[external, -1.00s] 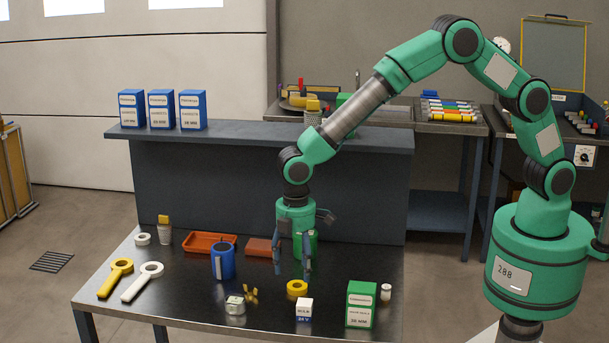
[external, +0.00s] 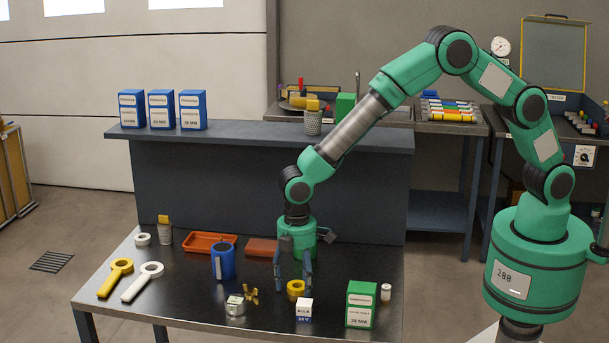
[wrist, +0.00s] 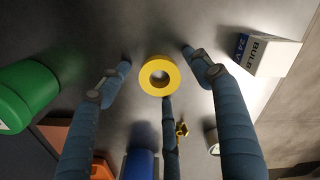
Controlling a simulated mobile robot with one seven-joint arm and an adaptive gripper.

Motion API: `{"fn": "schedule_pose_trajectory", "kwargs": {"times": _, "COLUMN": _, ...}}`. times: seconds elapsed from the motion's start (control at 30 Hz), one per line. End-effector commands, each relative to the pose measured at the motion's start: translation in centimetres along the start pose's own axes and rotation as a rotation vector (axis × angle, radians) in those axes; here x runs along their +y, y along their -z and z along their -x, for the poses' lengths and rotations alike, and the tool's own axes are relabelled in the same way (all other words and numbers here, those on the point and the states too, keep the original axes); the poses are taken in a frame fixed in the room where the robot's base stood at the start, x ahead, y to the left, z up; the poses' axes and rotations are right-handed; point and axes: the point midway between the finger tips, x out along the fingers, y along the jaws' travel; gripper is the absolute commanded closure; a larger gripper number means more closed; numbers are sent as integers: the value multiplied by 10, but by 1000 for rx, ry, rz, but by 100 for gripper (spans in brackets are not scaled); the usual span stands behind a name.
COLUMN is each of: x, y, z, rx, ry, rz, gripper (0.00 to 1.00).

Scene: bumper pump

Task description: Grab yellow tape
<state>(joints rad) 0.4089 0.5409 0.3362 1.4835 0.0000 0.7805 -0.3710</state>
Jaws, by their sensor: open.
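The yellow tape (external: 296,287) is a small ring lying flat on the dark metal table. In the wrist view the yellow tape (wrist: 160,75) sits near the middle of the picture, between the spread fingers. My gripper (external: 294,285) points down over the tape, with its blue fingers open around it. In the wrist view my gripper (wrist: 156,58) shows two fingers left and right of the tape and a third finger below it. I see gaps between the tape and the side fingers. The exact height of the fingertips above the table is hard to tell.
The white and blue bulb box (external: 304,309) stands just in front of the tape. A green box (external: 361,304) is to the right. A yellow wing nut (external: 252,296), a blue mug (external: 223,262) and red trays (external: 209,243) are to the left. A green cylinder (wrist: 27,97) stands near one finger.

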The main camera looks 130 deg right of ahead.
Motion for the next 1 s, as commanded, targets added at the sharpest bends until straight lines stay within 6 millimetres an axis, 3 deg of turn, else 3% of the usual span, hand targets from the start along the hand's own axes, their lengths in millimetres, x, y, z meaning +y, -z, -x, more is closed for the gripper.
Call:
{"fn": "schedule_pose_trajectory", "kwargs": {"times": 0.43, "x": 0, "y": 0, "z": 0, "rx": 0, "ry": 0, "rz": 0, "gripper": 36}}
{"fn": "schedule_pose_trajectory", "kwargs": {"times": 0.63, "x": 0, "y": 0, "z": 0, "rx": -1, "ry": 0, "rz": 0, "gripper": 74}}
{"fn": "schedule_pose_trajectory", "kwargs": {"times": 0.67, "x": 0, "y": 0, "z": 0, "rx": -1, "ry": 0, "rz": 0, "gripper": 76}}
{"fn": "schedule_pose_trajectory", "kwargs": {"times": 1.0, "x": 0, "y": 0, "z": 1, "rx": 0, "ry": 0, "rz": 0, "gripper": 77}}
